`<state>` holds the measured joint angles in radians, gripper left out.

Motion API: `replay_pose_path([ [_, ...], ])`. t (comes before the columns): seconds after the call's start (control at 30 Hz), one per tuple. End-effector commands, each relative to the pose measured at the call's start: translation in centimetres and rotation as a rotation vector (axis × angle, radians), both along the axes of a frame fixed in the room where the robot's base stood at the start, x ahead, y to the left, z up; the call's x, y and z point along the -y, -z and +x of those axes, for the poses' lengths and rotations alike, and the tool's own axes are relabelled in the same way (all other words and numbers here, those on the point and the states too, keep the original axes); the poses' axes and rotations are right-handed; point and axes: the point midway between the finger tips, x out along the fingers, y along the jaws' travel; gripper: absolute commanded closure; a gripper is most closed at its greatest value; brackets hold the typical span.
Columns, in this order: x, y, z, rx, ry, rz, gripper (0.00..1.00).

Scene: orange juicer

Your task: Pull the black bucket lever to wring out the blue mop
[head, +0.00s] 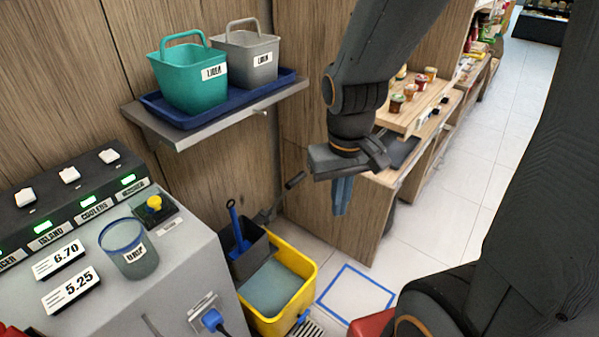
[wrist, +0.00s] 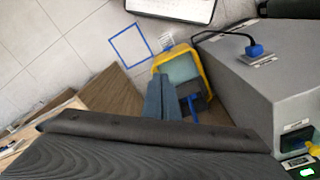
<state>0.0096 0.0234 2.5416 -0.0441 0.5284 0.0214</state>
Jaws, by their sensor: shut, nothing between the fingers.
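The yellow bucket (head: 310,277) stands on the floor beside the grey counter, with grey-blue water in it. A black wringer (head: 250,257) sits at its back left side. The blue mop (head: 236,222) stands in the wringer, its handle tilted up; its lower end is hidden. The black lever (head: 293,182) sticks up and right from the wringer. In the wrist view, the shut fingers (wrist: 161,82) overlap the yellow bucket (wrist: 205,74); the lever cannot be made out.
The grey counter (head: 183,262) with switches and a cup (head: 128,248) is at left. A wall shelf (head: 190,134) holds a blue tray with teal and grey baskets. Wooden shelving (head: 330,205) stands behind my gripper. A blue floor square (head: 355,294) lies on clear floor right of the bucket.

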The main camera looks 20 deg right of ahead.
Motion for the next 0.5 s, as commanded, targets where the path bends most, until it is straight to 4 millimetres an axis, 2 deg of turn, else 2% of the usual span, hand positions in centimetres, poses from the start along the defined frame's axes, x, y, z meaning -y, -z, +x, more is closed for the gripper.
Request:
replay_pose_path([
  [0.07, 1.7, 1.1, 3.4, 0.070, -0.020, -0.038, 1.00],
  [0.17, 4.5, 2.7, 9.9, 0.213, -0.079, -0.087, 1.00],
  [0.2, 5.4, 3.4, 12.8, 0.280, -0.114, -0.100, 1.00],
  [0.27, 6.5, 4.4, 17.1, 0.384, -0.172, -0.102, 1.00],
  [0.3, 6.8, 5.0, 19.8, 0.451, -0.215, -0.092, 1.00],
  [0.4, 6.8, 6.7, 25.1, 0.596, -0.325, -0.032, 1.00],
  [0.5, 5.8, 8.3, 28.2, 0.705, -0.426, 0.063, 1.00],
])
